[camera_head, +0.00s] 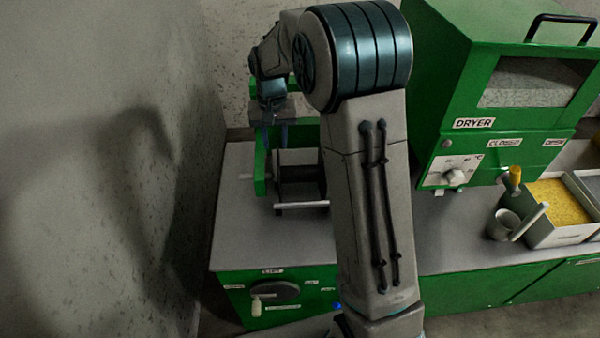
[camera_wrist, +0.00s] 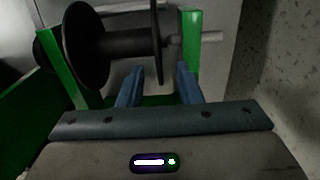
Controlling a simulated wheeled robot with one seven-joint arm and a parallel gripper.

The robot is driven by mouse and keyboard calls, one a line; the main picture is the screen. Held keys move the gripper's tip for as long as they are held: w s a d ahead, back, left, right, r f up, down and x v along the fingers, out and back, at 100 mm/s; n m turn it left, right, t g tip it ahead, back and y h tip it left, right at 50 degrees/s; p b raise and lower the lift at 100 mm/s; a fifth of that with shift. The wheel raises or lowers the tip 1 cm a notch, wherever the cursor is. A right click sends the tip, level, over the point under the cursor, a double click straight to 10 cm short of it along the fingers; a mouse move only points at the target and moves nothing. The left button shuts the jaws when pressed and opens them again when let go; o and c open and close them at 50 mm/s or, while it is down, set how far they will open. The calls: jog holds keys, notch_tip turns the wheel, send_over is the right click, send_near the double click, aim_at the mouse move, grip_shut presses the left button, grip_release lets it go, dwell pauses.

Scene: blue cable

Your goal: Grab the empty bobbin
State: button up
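The empty bobbin (camera_wrist: 125,43) is dark, with a bare core between two round black flanges. It sits on a pale rod in a green stand (camera_wrist: 192,38) in the wrist view. In the head view the bobbin (camera_head: 300,174) is partly hidden by my arm, beside the green upright (camera_head: 262,165). My gripper (camera_wrist: 160,72) is open, its two blue fingers apart. The right-hand flange lines up with the gap between the fingertips; I cannot tell how deep it reaches. In the head view my gripper (camera_head: 275,142) is above the stand, fingers pointing down.
The stand is on a grey-topped green cabinet (camera_head: 240,235) with a handle on its front. A green dryer (camera_head: 450,90) is right of my arm. A metal cup (camera_head: 503,225) and a tray of yellow pellets (camera_head: 560,235) are at right. A grey wall (camera_head: 100,150) is close on the left.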

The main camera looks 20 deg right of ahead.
aim_at(278, 155)
jog(key=f, duration=0.2)
jog(key=f+p, duration=0.1)
jog(key=f, duration=0.4)
jog(key=shift+w+d+f, duration=0.1)
jog(key=shift+d+f, duration=0.1)
jog(key=shift+d, duration=0.05)
jog(key=shift+c, duration=0.3)
grip_shut()
dwell(0.9)
